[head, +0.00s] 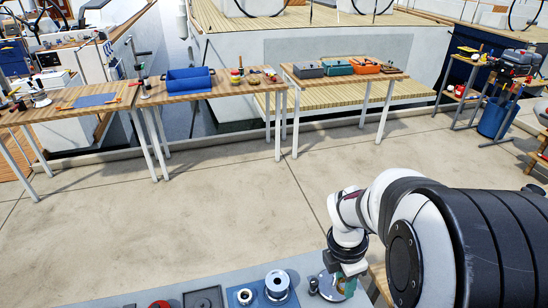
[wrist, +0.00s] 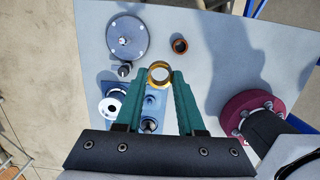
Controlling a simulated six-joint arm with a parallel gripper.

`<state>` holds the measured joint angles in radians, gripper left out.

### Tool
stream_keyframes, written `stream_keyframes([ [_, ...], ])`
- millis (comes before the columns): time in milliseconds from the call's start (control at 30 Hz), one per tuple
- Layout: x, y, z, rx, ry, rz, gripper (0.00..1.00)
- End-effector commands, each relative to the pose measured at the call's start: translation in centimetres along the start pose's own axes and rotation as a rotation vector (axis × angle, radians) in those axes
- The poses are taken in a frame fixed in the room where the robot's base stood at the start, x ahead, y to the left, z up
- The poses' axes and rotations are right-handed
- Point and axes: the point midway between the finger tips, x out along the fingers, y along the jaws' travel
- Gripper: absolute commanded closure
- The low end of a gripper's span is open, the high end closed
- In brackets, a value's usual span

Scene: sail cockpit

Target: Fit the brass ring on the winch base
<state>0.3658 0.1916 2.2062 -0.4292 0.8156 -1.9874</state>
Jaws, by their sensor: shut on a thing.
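My gripper (wrist: 160,85) has green fingers and is shut on the brass ring (wrist: 160,73), which sits at the fingertips with its opening facing the wrist camera. A round grey disc with a small central stud (wrist: 128,38) lies on the bench ahead and left of the ring; it looks like the winch base, apart from the ring. In the head view my gripper (head: 345,282) is low over the bench at the bottom, and the grey disc (head: 326,287) shows partly beside it. The ring cannot be made out there.
A copper-coloured ring (wrist: 180,45) lies right of the disc. A small dark part (wrist: 124,71) stands by the disc's near edge.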

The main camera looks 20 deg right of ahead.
Motion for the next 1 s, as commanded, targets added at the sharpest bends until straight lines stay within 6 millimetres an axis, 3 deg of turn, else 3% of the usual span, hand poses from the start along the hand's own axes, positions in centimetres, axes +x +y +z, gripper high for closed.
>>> stream_keyframes([
  [133, 2.7, 4.7, 1.6, 0.000, 0.002, -0.004, 1.00],
  [300, 4.8, 7.1, 2.4, 0.001, 0.002, -0.003, 1.00],
  [600, 7.2, 7.2, 2.0, 0.000, 0.002, -0.002, 1.00],
  [1000, 7.5, 7.1, 2.0, 0.000, 0.002, -0.001, 1.00],
])
